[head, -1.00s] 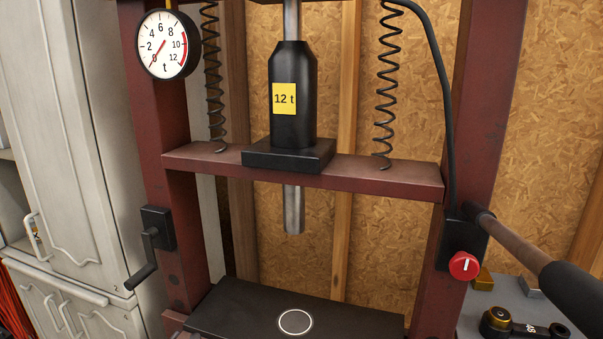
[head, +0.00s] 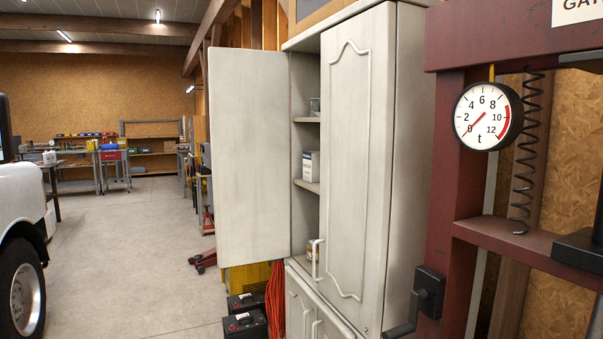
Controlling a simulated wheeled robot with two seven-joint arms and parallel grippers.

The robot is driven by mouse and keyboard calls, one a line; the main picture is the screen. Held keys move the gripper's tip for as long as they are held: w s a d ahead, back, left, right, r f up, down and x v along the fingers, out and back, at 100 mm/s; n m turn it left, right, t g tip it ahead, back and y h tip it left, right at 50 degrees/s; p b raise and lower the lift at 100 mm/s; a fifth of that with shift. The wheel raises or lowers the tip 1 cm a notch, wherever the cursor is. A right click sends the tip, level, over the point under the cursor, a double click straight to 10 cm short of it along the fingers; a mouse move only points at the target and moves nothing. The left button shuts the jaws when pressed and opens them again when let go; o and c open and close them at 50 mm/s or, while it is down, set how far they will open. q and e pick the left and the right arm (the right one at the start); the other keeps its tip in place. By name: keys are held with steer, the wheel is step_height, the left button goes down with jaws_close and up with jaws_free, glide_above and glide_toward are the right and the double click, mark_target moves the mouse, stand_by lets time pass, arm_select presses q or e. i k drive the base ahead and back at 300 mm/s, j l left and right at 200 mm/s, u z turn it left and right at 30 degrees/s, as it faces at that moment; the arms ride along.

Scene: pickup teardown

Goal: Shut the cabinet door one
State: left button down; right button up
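A tall off-white cabinet (head: 408,150) stands right of the middle in the head view. Its left upper door (head: 250,160) is swung wide open and shows its plain flat face. Its right upper door (head: 345,170) is shut and has a raised panel and a pale handle (head: 317,258). Shelves (head: 307,186) with a few small containers show in the gap between them. A small "2" is marked low on the right side; no "1" can be read. The lower doors (head: 300,310) look shut. Neither of my grippers shows.
A red press frame (head: 455,150) with a gauge (head: 482,116) and a side crank (head: 425,300) stands close on the right. Black batteries (head: 245,322) and an orange-red hose (head: 275,300) lie below the open door. A white vehicle (head: 25,200) is at far left; bare floor (head: 130,250) lies between.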

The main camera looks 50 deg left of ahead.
mark_target(249, 95)
steer(key=k+j, duration=0.1)
steer(key=j, duration=0.6)
steer(key=j+z, duration=0.1)
steer(key=j, duration=0.6)
steer(key=j+z, duration=0.2)
steer(key=j, duration=0.9)
steer(key=k+j+z, duration=0.15)
steer(key=j, duration=0.9)
steer(key=j+z, duration=0.4)
steer(key=j, duration=1.8)
steer(key=i+j+z, duration=0.1)
steer(key=j, duration=0.45)
steer(key=i+j, duration=0.15)
steer(key=j, duration=0.4)
steer(key=i+j+z, duration=0.15)
steer(key=j, duration=0.45)
steer(key=k, duration=0.05)
